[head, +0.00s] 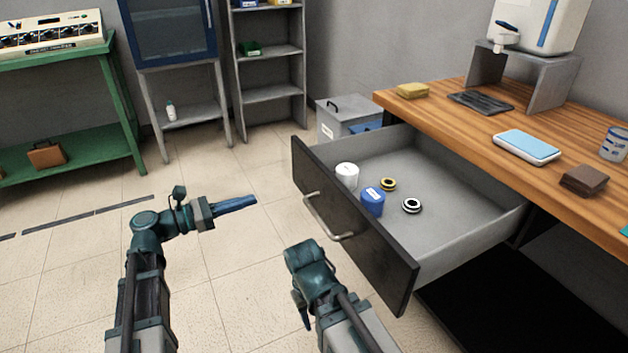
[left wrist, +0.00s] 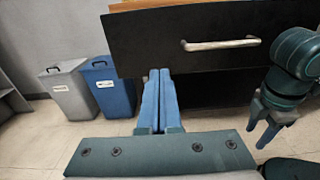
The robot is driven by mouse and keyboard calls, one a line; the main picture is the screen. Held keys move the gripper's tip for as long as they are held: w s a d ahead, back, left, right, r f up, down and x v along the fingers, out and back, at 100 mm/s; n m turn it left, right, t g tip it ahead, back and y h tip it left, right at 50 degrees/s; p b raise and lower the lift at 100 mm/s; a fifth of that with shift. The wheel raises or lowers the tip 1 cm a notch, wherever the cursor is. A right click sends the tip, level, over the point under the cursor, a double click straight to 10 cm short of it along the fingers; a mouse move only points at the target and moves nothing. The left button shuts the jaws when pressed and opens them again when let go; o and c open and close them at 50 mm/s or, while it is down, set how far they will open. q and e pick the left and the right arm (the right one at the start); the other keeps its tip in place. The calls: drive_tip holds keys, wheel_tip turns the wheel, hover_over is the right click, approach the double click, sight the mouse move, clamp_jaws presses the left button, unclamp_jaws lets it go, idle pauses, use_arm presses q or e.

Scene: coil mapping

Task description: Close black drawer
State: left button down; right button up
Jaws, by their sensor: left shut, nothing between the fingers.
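The black drawer (head: 340,225) is pulled far out from under the wooden desk, its grey inside showing. Its black front with a metal handle (head: 325,218) faces my arms; the handle also shows in the left wrist view (left wrist: 221,44). My left gripper (head: 250,202) is shut and empty, left of the drawer front and apart from it in the head view. In the left wrist view its blue fingers (left wrist: 157,100) point toward the front's lower left part. My right gripper (left wrist: 262,125) is low in front of the drawer, fingers apart and empty, pointing down.
In the drawer lie a white jar (head: 347,175), a blue jar (head: 373,202) and two rings (head: 412,206). The wooden desk (head: 480,130) holds a sponge (head: 412,91), a tablet-like device (head: 527,147) and a brown block (head: 584,181). Grey and blue bins (left wrist: 115,85) stand beyond.

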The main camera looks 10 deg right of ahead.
sight(309, 181)
use_arm(q)
drive_tip(key=x, duration=1.4)
drive_tip(key=shift+w+d+r, duration=0.15)
drive_tip(key=shift+r, duration=0.05)
use_arm(e)
drive_tip(key=shift+w+d, duration=0.1)
drive_tip(key=shift+d, duration=0.1)
